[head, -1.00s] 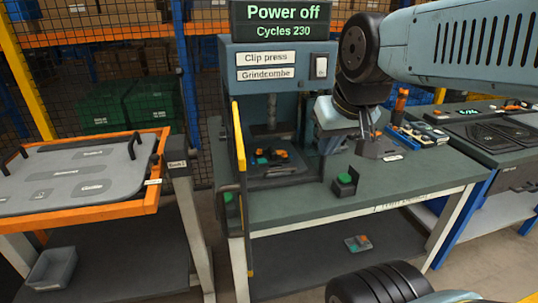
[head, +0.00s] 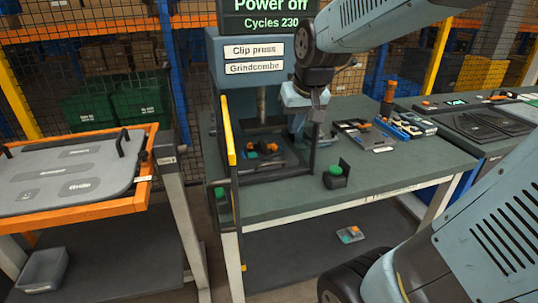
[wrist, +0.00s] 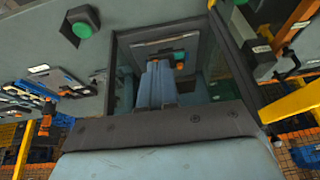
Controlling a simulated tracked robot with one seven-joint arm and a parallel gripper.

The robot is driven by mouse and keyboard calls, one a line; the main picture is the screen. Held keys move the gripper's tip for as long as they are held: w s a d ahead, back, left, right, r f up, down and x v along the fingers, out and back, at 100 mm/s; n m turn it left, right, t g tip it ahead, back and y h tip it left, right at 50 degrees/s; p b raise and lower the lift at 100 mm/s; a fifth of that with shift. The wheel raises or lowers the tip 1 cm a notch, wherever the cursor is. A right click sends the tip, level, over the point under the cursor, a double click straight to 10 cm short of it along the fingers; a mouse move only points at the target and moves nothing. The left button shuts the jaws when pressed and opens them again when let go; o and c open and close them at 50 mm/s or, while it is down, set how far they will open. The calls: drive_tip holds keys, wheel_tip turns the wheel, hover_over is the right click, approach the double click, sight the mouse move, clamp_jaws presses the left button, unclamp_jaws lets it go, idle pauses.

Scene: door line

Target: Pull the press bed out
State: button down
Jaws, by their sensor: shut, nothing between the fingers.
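The clip press (head: 240,62) is a blue-grey machine on a dark green bench, with a sign reading "Power off". Its press bed (head: 282,168) is a dark tray low in the press frame, holding a small part with orange and green pieces. The bed also shows in the wrist view (wrist: 150,50), beyond my fingers. My gripper (head: 297,132) is at the right side of the press, above and beside the bed. In the wrist view my gripper (wrist: 156,82) has its fingers together with nothing between them. I cannot tell whether the fingertips touch the bed.
A yellow-edged guard (head: 229,130) stands at the press's left front. A green button (head: 336,171) sits on the bench to the right. Small tools and trays (head: 365,135) lie further right. An orange-rimmed table (head: 90,205) stands at the left. The bench front is clear.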

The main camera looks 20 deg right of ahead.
drive_tip(key=shift+g, duration=0.4)
drive_tip(key=shift+w+a+f, duration=0.2)
drive_tip(key=shift+w+f, duration=2.45)
drive_tip(key=shift+f, duration=0.45)
drive_tip(key=shift+w+a+f, duration=0.15)
drive_tip(key=shift+w+f, duration=2.45)
drive_tip(key=shift+f, duration=0.5)
drive_tip(key=shift+w+a+f, duration=0.2)
drive_tip(key=shift+w+f, duration=2.45)
drive_tip(key=shift+f, duration=0.45)
drive_tip(key=shift+a, duration=0.25)
drive_tip(key=shift+d, duration=0.2)
drive_tip(key=shift+s, duration=0.15)
